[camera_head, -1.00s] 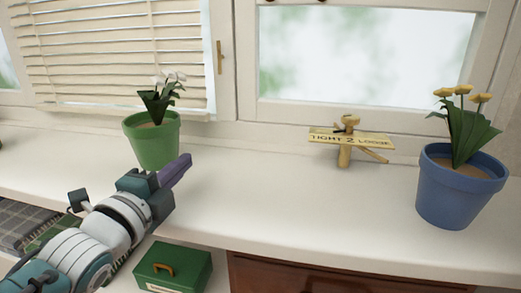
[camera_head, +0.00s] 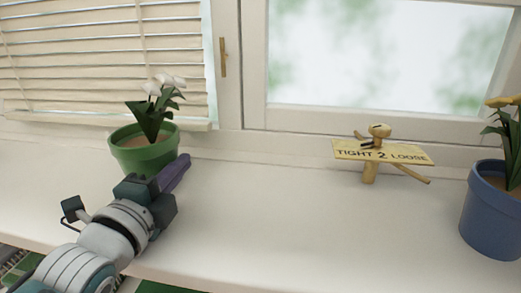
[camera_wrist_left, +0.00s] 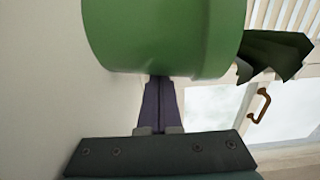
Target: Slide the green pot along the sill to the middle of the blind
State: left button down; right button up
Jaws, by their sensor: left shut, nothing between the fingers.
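The green pot (camera_head: 148,155) with white flowers and dark leaves stands upright on the white sill (camera_head: 270,215), in front of the right part of the lowered blind (camera_head: 100,60). My left gripper (camera_head: 182,165) is shut and empty, its purple fingers at the pot's right front side. In the left wrist view the fingers (camera_wrist_left: 159,95) are together and their tips reach the green pot (camera_wrist_left: 165,35); I cannot tell if they touch it. My right gripper does not show.
A wooden sign figure (camera_head: 378,153) reading "TIGHT 2 LOOSE" stands on the sill to the right. A blue pot (camera_head: 490,215) with yellow flowers is at the far right. The sill between the green pot and the sign is clear. A window handle (camera_head: 223,57) is on the frame.

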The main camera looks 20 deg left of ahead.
pick_arm(q)
jog(key=s+a, duration=0.3)
jog(key=a, duration=0.2)
jog(key=s+a, duration=0.3)
jog(key=a, duration=0.3)
jog(key=s+a, duration=0.3)
jog(key=a, duration=0.3)
jog(key=shift+s+a, duration=0.1)
jog(key=shift+s, duration=0.3)
jog(key=shift+w, duration=0.1)
